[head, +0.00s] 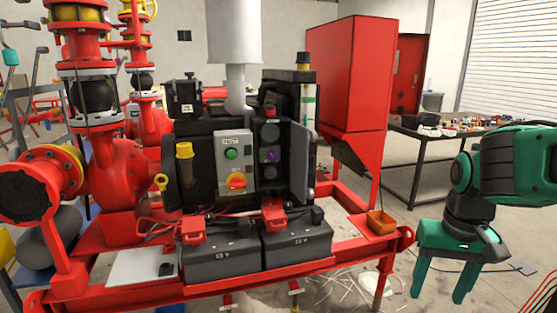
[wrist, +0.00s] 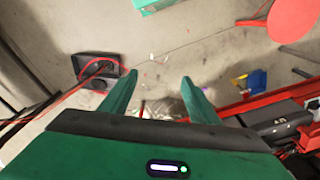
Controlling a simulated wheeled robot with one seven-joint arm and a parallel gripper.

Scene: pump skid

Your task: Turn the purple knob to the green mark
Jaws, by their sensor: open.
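The purple knob (head: 271,156) is small and sits low on the dark narrow panel (head: 268,132) of the engine unit, right of the grey control box, in the head view. A green mark cannot be made out at this size. My gripper (head: 441,283) hangs at the right of the head view, fingers pointing down, well apart from the panel. Its two green fingers are spread and empty; they also show in the wrist view (wrist: 158,92), over bare floor. The knob is not seen in the wrist view.
The grey box (head: 235,162) carries a green button and a red-yellow switch. An open panel door (head: 301,160) stands right of the knob. Two batteries (head: 222,257) and the red skid frame (head: 390,242) lie below. A cluttered table (head: 430,140) is behind my arm.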

